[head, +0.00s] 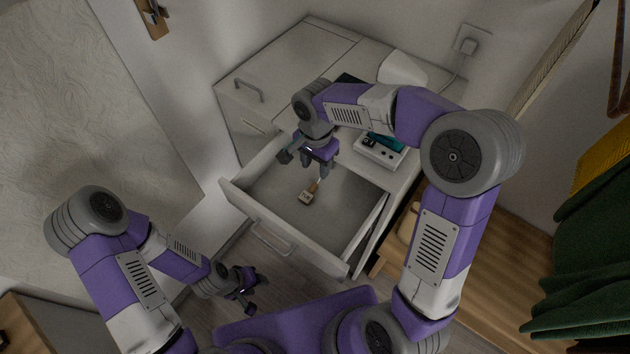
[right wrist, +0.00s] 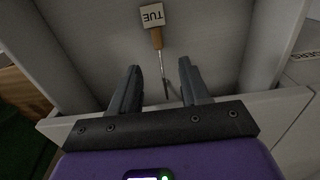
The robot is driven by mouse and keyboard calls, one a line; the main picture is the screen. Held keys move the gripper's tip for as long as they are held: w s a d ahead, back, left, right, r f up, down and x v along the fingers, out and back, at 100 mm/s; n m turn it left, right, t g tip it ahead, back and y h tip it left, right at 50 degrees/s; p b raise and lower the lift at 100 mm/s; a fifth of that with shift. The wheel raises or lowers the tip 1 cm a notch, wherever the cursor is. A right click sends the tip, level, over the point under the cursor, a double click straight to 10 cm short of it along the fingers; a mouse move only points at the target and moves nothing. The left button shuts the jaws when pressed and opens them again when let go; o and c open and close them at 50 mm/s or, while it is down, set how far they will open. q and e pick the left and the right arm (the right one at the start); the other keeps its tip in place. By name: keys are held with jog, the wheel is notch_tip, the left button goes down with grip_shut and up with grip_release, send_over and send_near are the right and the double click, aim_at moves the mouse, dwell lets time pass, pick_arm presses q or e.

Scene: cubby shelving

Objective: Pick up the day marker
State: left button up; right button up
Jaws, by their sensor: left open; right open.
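The day marker (head: 308,196) lies in the open drawer (head: 283,232), on its floor. My right gripper (head: 318,168) is open, pointing down over the drawer. In the right wrist view its fingers (right wrist: 158,78) stand apart, with the rod showing between them and the tag beyond; I cannot tell the height gap. My left gripper (head: 257,294) is open and empty, outside the drawer at lower left.
The drawer walls surround the marker on all sides. A white cabinet (head: 300,55) stands behind, with a white boxy device (head: 380,152) on top to the right. A wooden bench (head: 480,250) and dark green cloth (head: 590,270) are at right.

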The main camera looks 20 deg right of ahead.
aim_at(314, 185)
jog(key=f+b, duration=0.1)
jog(key=f, duration=0.1)
jog(key=f+b, duration=0.1)
jog(key=f, duration=0.2)
jog(key=f+b, duration=0.1)
jog(key=f, duration=0.1)
jog(key=shift+s+a+f, duration=0.25)
jog(key=shift+f, duration=0.15)
jog(key=shift+c, duration=0.2)
grip_shut()
